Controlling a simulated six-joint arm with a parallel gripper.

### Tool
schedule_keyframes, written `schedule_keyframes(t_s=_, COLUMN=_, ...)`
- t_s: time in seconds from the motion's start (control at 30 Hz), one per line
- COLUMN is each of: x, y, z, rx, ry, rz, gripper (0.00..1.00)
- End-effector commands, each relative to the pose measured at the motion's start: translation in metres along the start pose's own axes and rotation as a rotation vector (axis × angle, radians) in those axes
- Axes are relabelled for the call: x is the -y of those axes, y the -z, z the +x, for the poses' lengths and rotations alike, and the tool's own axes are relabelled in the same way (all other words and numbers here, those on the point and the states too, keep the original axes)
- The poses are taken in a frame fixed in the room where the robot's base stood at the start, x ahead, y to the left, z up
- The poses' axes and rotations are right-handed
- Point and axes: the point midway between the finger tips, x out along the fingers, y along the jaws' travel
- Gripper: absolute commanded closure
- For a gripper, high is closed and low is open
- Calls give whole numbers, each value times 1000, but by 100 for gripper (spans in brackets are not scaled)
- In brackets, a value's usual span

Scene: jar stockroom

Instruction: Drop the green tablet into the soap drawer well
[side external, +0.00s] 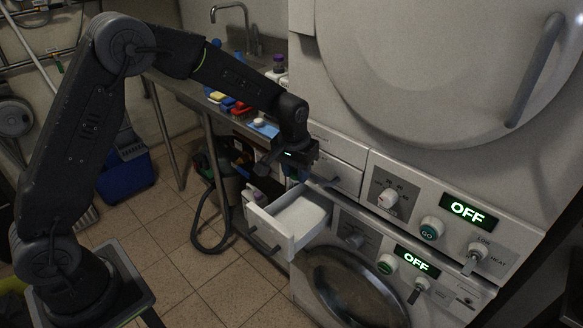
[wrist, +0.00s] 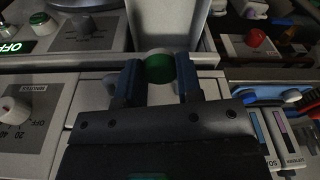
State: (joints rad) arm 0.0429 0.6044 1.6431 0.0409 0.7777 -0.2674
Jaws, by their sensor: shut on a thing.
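The green tablet (wrist: 160,69) is between my two fingers in the wrist view, with a pale edge showing behind it. My gripper (wrist: 159,78) is shut on it. In the side view my gripper (side external: 292,162) hangs above the open soap drawer (side external: 268,228), in front of the machine. The tablet cannot be made out there. The drawer is white, pulled out, and its well (side external: 300,218) lies below my gripper with a clear gap between them.
The washer's round door (side external: 350,285) is below the drawer, and a control panel (side external: 430,215) with knobs is to the right. A counter (side external: 190,88) at the back holds bottles and coloured items. A blue bin (side external: 125,178) stands on the floor.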

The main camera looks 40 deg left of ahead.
Motion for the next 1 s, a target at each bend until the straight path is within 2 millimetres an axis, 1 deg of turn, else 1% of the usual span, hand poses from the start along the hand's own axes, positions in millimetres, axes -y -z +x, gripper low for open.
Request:
schedule_keyframes(t_s=0.1, x=0, y=-3, z=16, rx=3, ry=1, rz=0, gripper=89)
schedule_keyframes(t_s=0.3, x=0, y=-5, z=34, rx=2, ry=0, rz=1, gripper=89)
schedule_keyframes(t_s=0.5, x=0, y=-5, z=42, rx=0, ry=0, rz=1, gripper=89)
schedule_keyframes(t_s=0.73, x=0, y=-6, z=42, rx=0, ry=0, rz=1, gripper=89)
schedule_keyframes(t_s=0.77, x=0, y=-6, z=42, rx=0, ry=0, rz=1, gripper=66)
schedule_keyframes(t_s=1.0, x=0, y=-5, z=42, rx=0, ry=-1, rz=1, gripper=43)
